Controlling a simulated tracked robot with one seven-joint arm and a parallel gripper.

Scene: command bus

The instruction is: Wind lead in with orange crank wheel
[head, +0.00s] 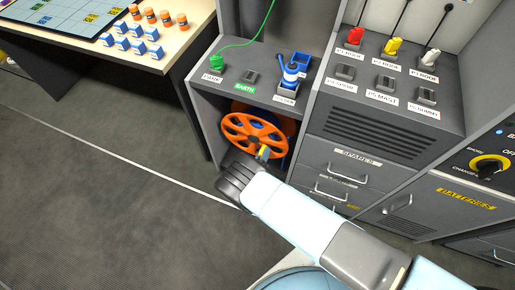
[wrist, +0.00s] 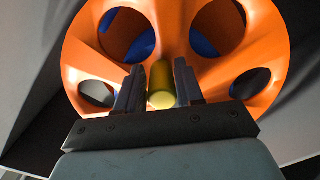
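The orange crank wheel (head: 255,134) is upright in the open bay below the left console top. It has several round holes and fills most of the wrist view (wrist: 178,25). A yellow crank handle (wrist: 161,80) sticks out from it towards me; in the head view the handle (head: 264,152) is at the wheel's lower right. My gripper (wrist: 160,86) has one dark finger on each side of the handle, close against it, and looks shut on it. A blue drum shows through the wheel's holes (wrist: 207,45). A green lead (head: 262,30) runs up from a green plug on the console.
Above the bay are a green plug (head: 216,62), a blue connector (head: 290,74) and an EARTH label. Grey drawers (head: 345,165) stand close on the right. A table (head: 165,45) with orange and blue pieces is at upper left. The floor (head: 110,190) at left is clear.

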